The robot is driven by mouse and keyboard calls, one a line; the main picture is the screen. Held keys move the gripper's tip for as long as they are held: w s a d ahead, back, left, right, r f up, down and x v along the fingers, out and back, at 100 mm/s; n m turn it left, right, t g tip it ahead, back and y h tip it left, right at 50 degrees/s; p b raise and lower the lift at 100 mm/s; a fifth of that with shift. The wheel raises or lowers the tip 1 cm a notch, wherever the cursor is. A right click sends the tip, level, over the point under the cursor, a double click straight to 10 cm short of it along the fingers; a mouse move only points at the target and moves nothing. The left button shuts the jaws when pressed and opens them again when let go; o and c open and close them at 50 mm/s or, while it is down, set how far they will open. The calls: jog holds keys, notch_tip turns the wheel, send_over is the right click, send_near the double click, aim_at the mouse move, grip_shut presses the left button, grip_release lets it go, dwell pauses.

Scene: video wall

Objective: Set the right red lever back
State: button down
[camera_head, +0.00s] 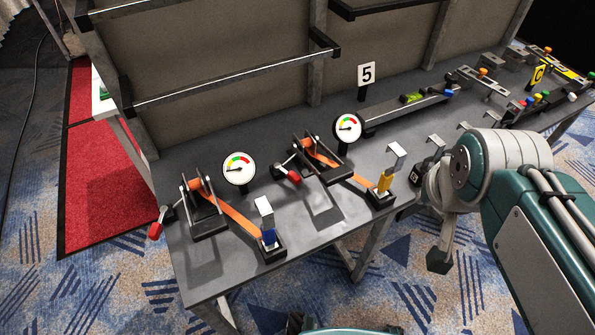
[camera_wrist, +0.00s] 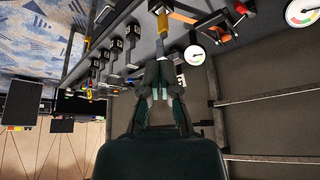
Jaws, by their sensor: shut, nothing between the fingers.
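The right red lever (camera_head: 291,175) sticks out at the left side of the right ratchet frame (camera_head: 320,158), which has an orange strap. Its red grip also shows small near the top of the wrist view (camera_wrist: 241,8). The left red lever (camera_head: 156,229) is at the left front of the left ratchet frame (camera_head: 207,210). In the wrist view my gripper (camera_wrist: 158,76) has its fingers together and empty, apart from the lever and pointing towards the table. In the head view my arm is at the right; the fingertips cannot be made out clearly.
Two round gauges (camera_head: 239,168) (camera_head: 347,127) stand beside the ratchets. The straps run to a blue block (camera_head: 269,236) and a yellow block (camera_head: 385,182) at the front edge. A rail (camera_head: 405,111) and a number 5 sign (camera_head: 367,75) are behind; several fixtures stand farther right.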

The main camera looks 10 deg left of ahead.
jog(key=w+a+f+m+g, duration=0.1)
jog(key=w+a, duration=0.1)
jog(key=w, duration=0.3)
jog(key=w+a+f+m, duration=0.1)
jog(key=w+a, duration=0.2)
jog(key=w, duration=0.1)
jog(key=m+g+h, duration=0.1)
jog(key=m+h, duration=0.1)
jog(key=m, duration=0.2)
send_over(287, 172)
jog(key=s+d, duration=0.2)
notch_tip(287, 172, down, 19)
jog(key=shift+f, duration=0.2)
jog(key=shift+w+f, duration=0.1)
jog(key=x, duration=1)
jog(key=shift+d, duration=0.1)
